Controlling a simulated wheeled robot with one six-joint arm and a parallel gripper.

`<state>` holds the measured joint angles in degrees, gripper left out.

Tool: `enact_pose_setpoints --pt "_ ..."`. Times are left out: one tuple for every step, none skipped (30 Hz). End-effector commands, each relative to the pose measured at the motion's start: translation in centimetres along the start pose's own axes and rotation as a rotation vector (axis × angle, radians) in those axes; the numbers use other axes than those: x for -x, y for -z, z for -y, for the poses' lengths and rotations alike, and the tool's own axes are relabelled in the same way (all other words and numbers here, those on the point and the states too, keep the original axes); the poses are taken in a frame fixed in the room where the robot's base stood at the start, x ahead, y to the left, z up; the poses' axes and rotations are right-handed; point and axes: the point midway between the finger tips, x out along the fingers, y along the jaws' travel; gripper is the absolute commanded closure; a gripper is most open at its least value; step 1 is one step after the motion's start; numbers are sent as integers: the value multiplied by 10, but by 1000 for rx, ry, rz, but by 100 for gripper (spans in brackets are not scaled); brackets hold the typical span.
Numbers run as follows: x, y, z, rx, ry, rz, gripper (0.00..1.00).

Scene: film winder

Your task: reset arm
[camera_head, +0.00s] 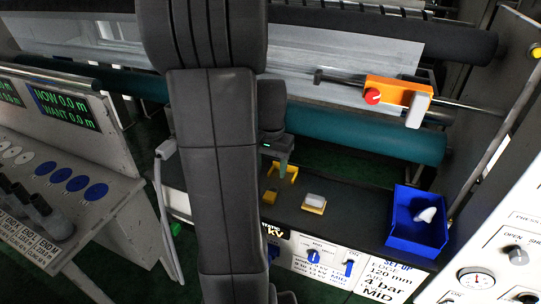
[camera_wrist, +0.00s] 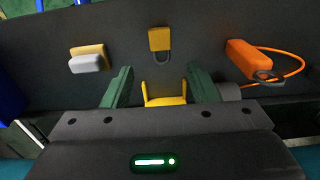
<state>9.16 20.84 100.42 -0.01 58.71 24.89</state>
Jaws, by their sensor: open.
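My gripper (camera_wrist: 160,80) is open, with its two green fingers spread apart over the dark bench. In the head view my gripper (camera_head: 278,160) shows just right of my dark arm, which hides part of it. A yellow bracket (camera_wrist: 165,101) with two upright ends appears between the fingers in the wrist view, partly hidden by the gripper body. The fingers look apart from it, and I cannot tell the height gap. The bracket also shows below the gripper in the head view (camera_head: 290,174).
The dark bench (camera_head: 350,222) holds a yellow padlock (camera_wrist: 159,40), a white-and-yellow block (camera_wrist: 88,58) and an orange device with a looped cable (camera_wrist: 240,58). A blue bin (camera_head: 418,240) with a white item stands right. A teal roller (camera_head: 380,140) and control panel (camera_head: 90,170) flank my arm.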

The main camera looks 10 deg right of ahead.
Motion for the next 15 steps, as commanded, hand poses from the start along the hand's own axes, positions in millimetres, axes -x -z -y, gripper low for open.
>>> enact_pose_setpoints --pt "10 0 0 0 2 -4 46" --pt "15 0 0 0 2 -4 46" --pt "21 0 0 0 1 -3 46" --pt "25 0 0 0 1 -3 46" --pt "28 0 0 0 1 -2 46" --pt "31 0 0 0 0 -1 46" --pt "34 0 0 0 0 -1 46" --pt "35 0 0 0 1 -1 46" --pt "37 0 0 0 0 -1 46" --pt "38 0 0 0 0 0 46" --pt "38 0 0 0 0 0 46" --pt "39 0 0 0 0 1 46" --pt "39 0 0 0 0 1 46" --pt "39 0 0 0 0 1 46" --pt "39 0 0 0 0 1 46"
